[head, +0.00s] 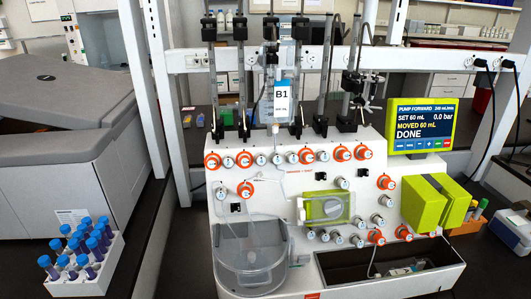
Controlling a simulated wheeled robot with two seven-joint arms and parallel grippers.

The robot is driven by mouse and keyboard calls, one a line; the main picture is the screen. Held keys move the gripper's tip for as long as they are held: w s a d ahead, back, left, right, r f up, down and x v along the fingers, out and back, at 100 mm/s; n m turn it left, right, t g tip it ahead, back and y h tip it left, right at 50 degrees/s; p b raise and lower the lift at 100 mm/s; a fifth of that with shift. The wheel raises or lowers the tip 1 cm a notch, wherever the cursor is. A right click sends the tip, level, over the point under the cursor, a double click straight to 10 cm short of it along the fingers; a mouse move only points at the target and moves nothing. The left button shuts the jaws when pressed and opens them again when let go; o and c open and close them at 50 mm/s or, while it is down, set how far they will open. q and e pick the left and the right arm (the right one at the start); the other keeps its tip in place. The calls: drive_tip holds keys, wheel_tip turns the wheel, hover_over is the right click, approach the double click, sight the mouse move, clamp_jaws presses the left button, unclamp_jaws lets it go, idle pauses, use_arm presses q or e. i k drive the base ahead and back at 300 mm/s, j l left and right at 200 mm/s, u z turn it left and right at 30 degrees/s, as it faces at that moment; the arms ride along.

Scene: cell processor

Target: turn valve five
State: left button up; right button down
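The cell processor (290,200) is a white machine with many round valve knobs on its sloped front. The top row runs from an orange-ringed knob (213,161) at the left to another orange-ringed knob (362,152) at the right. Fifth from the left in that row is a pale knob (276,159) without an orange ring. More knobs sit lower on the panel, such as an orange-ringed one (245,189). The knobs' numbers are too small to read, so I cannot tell which is valve five. Neither of my grippers is in view.
A screen (423,125) reads "PUMP FORWARD", "MOVED 60 mL", "DONE". A bag marked B1 (283,92) hangs above the panel. A yellow-green pump block (437,203) sits right. A rack of blue-capped tubes (85,284) stands left. A clear round container (250,262) projects at the front.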

sight(277, 158)
drive_tip(key=i+l+u, duration=0.1)
drive_tip(key=i+l, duration=0.3)
drive_tip(key=l, duration=0.2)
drive_tip(key=k+u, duration=0.45)
drive_tip(key=k, duration=1)
drive_tip(key=i, duration=1.45)
